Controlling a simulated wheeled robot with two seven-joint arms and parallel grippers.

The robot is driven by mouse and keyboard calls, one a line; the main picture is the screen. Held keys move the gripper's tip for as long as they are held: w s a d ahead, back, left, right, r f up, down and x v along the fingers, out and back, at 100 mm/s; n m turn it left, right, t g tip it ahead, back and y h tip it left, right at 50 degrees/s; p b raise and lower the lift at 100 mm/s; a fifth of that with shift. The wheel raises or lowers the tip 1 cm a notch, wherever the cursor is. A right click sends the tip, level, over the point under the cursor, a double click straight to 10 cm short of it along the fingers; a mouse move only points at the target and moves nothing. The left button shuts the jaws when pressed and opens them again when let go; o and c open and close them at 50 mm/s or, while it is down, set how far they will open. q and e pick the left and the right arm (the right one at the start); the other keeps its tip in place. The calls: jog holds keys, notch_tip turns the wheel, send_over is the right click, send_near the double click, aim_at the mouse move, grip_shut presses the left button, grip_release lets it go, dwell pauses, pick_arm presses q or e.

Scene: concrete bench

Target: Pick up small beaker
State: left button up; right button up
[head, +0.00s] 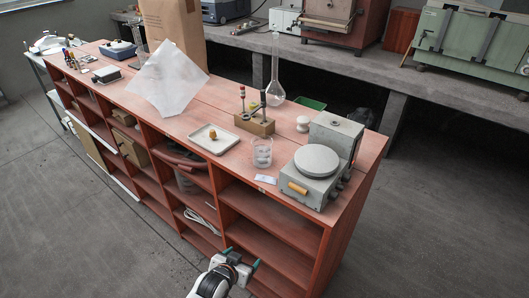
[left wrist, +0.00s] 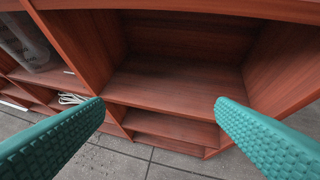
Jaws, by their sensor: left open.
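The small beaker (head: 262,152) is clear glass and stands upright on the wooden bench top near its front edge, left of the grey hotplate. My left gripper (head: 241,258) is in front of the bench, below the level of the top and apart from the beaker. In the left wrist view my left gripper (left wrist: 160,112) shows two teal fingers spread wide with nothing between them, facing the open shelves. The beaker is not in the left wrist view. My right gripper is in neither view.
A hotplate (head: 316,162) stands right of the beaker, a wooden block with upright tools (head: 254,125) behind it, a white tray (head: 214,139) to its left. A tall flask (head: 275,88) stands farther back. Open shelves (head: 262,222) lie below the top.

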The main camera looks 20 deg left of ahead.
pick_arm(q)
jog(key=w+r+t, duration=0.2)
jog(key=w+r, duration=0.1)
jog(key=r, duration=0.8)
jog(key=w+r+t, duration=0.2)
jog(key=r, duration=0.9)
jog(key=t, duration=0.4)
send_near(266, 139)
jog(key=w, duration=0.4)
jog(key=shift+d+f+h+p, duration=0.1)
jog(key=shift+d+h+p, duration=0.1)
jog(key=shift+h+p, duration=0.15)
jog(key=shift+w, duration=0.4)
jog(key=w, duration=0.3)
jog(key=shift+w+a+r+p, duration=0.1)
jog(key=shift+w+r+p, duration=0.15)
jog(key=shift+w+p, duration=0.1)
jog(key=shift+w, duration=0.45)
